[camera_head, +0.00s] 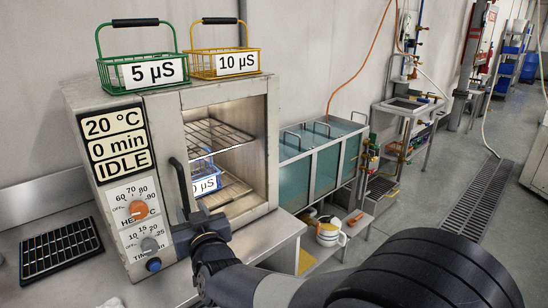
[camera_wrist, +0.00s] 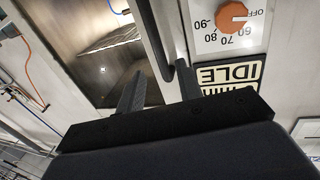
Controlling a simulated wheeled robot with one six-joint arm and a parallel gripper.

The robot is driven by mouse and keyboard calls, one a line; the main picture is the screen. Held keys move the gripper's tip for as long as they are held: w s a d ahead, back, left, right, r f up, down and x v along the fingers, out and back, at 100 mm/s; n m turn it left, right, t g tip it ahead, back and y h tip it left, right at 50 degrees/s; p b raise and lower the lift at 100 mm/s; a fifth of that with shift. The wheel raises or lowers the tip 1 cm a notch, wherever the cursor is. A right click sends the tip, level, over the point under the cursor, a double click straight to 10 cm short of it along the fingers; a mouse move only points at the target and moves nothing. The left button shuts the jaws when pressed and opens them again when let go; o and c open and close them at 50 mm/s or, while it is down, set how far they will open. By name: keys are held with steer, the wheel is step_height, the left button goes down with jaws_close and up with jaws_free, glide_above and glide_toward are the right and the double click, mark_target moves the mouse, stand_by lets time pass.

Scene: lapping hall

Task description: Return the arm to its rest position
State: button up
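My gripper (camera_head: 186,222) is in front of the lower end of the black door handle (camera_head: 181,184) on the drying oven. In the wrist view, the two fingers of my gripper (camera_wrist: 158,66) stand apart with nothing held. The handle (camera_wrist: 152,32) lies between the fingers' lines in that view; I cannot tell whether it is touched. My arm reaches in from the lower right. The oven (camera_head: 225,93) has a window onto wire shelves, and its door looks shut. A blue basket (camera_head: 205,170) sits inside, its label partly hidden by the handle and door frame.
A green basket (camera_head: 143,88) labelled 5 µS and a yellow basket (camera_head: 224,76) labelled 10 µS stand on the oven. A black tray (camera_head: 60,248) lies on the bench at left. Tanks (camera_head: 327,165) stand to the right. Open floor (camera_head: 405,215) lies further right.

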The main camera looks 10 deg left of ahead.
mark_target(184, 192)
steer(key=p+x, duration=0.2)
steer(key=x, duration=0.9)
steer(key=shift+d, duration=0.1)
steer(key=shift+s+d, duration=0.1)
steer(key=shift+d, duration=0.05)
steer(key=shift+s+d, duration=0.15)
steer(key=shift+d, duration=0.15)
steer(key=shift+a, duration=0.1)
steer(key=shift+a, duration=0.1)
